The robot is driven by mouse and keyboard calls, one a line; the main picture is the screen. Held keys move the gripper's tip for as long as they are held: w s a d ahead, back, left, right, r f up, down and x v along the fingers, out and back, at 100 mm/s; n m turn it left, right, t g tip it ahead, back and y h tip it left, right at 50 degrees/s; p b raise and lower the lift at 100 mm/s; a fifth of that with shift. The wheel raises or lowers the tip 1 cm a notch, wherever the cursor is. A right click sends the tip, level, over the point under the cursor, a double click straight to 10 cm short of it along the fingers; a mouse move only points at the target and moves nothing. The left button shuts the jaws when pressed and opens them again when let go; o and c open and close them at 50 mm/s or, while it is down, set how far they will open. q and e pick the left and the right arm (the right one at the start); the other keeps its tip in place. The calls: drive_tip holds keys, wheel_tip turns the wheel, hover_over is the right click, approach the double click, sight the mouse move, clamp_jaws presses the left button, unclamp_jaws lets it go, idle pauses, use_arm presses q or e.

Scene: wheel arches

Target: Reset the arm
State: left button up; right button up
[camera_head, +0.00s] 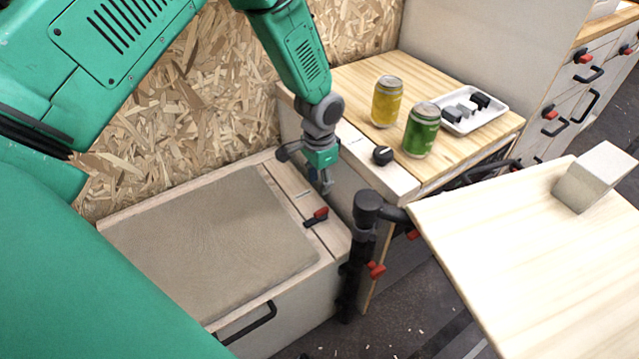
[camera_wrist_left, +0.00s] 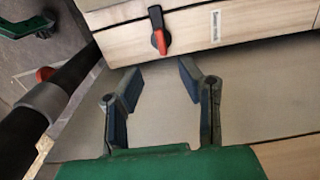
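My green left arm comes in from the top left in the head view. Its gripper (camera_head: 323,178) hangs fingers down beside the pale side panel of the wood-topped counter, above the far right end of the low bench. In the left wrist view the left gripper (camera_wrist_left: 160,75) is open, its two dark fingers apart with nothing between them. Beyond the fingertips is a black and red knob (camera_wrist_left: 159,30) on a wooden strip. My right gripper does not show clearly in either view.
The low bench (camera_head: 310,275) has a grey top. A yellow can (camera_head: 386,101), a green can (camera_head: 421,130) and a white tray (camera_head: 493,121) stand on the counter (camera_head: 350,75). A black post (camera_head: 362,240) and a pale tabletop (camera_head: 530,260) stand to the right.

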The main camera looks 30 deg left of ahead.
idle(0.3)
use_arm(q)
drive_tip(key=shift+n+h, duration=0.5)
drive_tip(key=shift+n, duration=0.3)
drive_tip(key=s+d+f, duration=0.1)
drive_tip(key=s, duration=0.3)
drive_tip(key=s+d+f+p, duration=0.1)
drive_tip(key=s+d+f, duration=0.1)
drive_tip(key=s, duration=0.3)
drive_tip(key=s+d+f+p, duration=0.1)
drive_tip(key=s+d+f, duration=0.1)
drive_tip(key=s, duration=0.2)
drive_tip(key=shift+s, duration=0.4)
drive_tip(key=s+a+r+n+y+p, duration=0.1)
drive_tip(key=s+r+n+p, duration=0.1)
drive_tip(key=s, duration=1.3)
drive_tip(key=shift+s+r+t+p, duration=0.35)
drive_tip(key=shift+t, duration=0.05)
